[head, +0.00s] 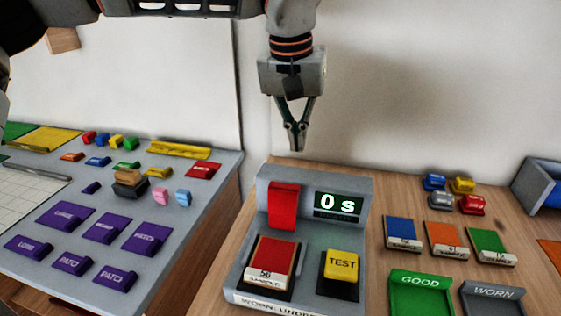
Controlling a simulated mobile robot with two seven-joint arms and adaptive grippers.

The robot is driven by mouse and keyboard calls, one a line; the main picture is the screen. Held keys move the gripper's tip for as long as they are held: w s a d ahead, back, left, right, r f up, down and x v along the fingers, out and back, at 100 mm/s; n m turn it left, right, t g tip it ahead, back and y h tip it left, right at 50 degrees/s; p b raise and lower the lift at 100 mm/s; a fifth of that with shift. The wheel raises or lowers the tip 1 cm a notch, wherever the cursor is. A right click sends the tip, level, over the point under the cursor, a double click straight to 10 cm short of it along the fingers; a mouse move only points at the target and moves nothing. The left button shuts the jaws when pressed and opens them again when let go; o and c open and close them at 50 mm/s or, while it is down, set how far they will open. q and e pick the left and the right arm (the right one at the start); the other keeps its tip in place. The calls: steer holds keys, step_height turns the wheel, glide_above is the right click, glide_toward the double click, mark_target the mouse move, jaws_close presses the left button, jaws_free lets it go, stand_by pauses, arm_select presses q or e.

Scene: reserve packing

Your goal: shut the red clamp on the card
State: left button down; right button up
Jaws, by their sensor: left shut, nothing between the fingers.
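The red clamp (284,205) stands upright on the grey tester (318,240), behind the card slot. It looks raised. The red card (271,262), marked 56 and SAMPLE, lies flat in the dark slot in front of the clamp. A display (338,204) on the tester reads 0 s, and a yellow TEST button (341,266) sits right of the card. My left gripper (297,143) points down above the tester, apart from the clamp. Its fingers are shut with nothing between them. My right gripper is out of view.
On the right are blue (402,231), orange (443,236) and green (488,243) cards, a green GOOD tray (421,281), a grey WORN tray (491,294) and several small coloured blocks. A grey table (190,240) on the left holds purple pieces and blocks.

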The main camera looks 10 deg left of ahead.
mark_target(291, 174)
arm_select(q)
steer(key=w+f, duration=0.1)
steer(key=f, duration=0.2)
steer(key=w+a+f+b, duration=0.1)
steer(key=f, duration=0.1)
steer(key=w+a+f, duration=0.1)
steer(key=f, duration=0.2)
steer(key=shift+w+f, duration=0.2)
steer(key=shift+f, duration=0.1)
steer(key=s, duration=0.4)
steer(key=shift+d+r, duration=0.1)
steer(key=shift+r, duration=0.2)
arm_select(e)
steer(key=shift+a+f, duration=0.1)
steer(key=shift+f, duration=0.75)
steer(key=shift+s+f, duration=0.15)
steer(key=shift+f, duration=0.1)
